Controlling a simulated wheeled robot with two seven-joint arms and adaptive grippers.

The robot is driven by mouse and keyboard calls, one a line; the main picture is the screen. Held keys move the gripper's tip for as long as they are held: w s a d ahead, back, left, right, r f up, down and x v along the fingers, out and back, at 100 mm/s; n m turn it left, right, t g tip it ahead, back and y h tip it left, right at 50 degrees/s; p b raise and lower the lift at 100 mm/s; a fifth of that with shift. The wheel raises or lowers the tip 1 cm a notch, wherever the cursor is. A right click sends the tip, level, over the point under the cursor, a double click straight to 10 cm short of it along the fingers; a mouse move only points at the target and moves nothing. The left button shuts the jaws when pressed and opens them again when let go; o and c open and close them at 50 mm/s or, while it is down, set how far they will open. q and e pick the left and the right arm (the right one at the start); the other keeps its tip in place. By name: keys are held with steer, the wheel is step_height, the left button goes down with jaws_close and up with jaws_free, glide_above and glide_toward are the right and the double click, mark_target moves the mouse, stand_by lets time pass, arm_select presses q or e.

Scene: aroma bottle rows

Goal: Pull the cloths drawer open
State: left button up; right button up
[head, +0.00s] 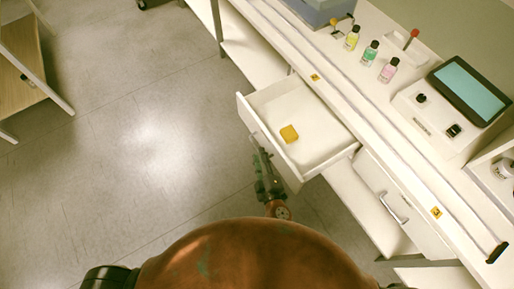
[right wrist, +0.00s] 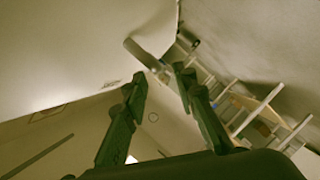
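The cloths drawer (head: 318,132) is white and stands pulled out from the bench in the head view. A small yellow folded cloth or sponge (head: 289,134) lies inside it. My right gripper (head: 258,151) is just outside the drawer front, by its handle (head: 252,137). In the right wrist view the fingers (right wrist: 160,80) are spread apart, with the pale handle bar (right wrist: 145,54) just beyond and between the tips. I cannot tell whether a finger touches it. My left gripper is not in view.
A second closed drawer with a handle (head: 393,208) is to the right. On the bench stand several small bottles (head: 370,53), a device with a screen (head: 468,88) and a blue-grey box (head: 318,10). The floor (head: 130,130) left of the drawer is clear. A wooden-sided unit (head: 22,72) stands far left.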

steer(key=v, duration=0.6)
stand_by(0.4)
